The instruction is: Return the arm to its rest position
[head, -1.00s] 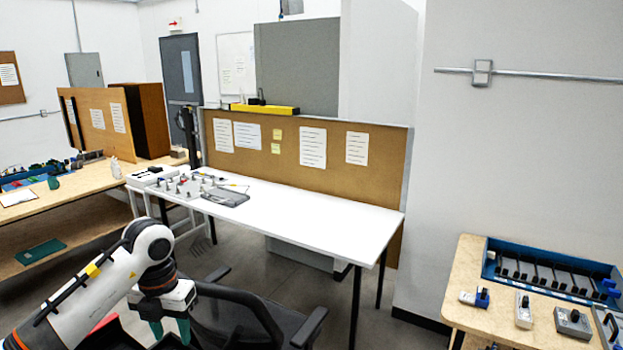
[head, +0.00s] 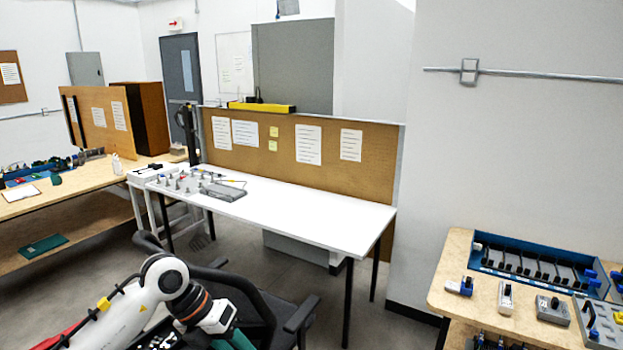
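My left arm comes in from the lower left, with its white wrist bent over the black office chair. My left gripper (head: 232,340) points down at the bottom edge. Only part of its green fingers shows, so I cannot tell whether it is open or shut. No held object is visible. My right gripper is not in view.
A black office chair (head: 296,318) stands close by my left arm. Behind it is a white table (head: 310,208) with a grey device (head: 222,192). A wooden bench (head: 446,283) with a blue rack (head: 481,262) is at right. Another wooden bench (head: 90,186) is at left.

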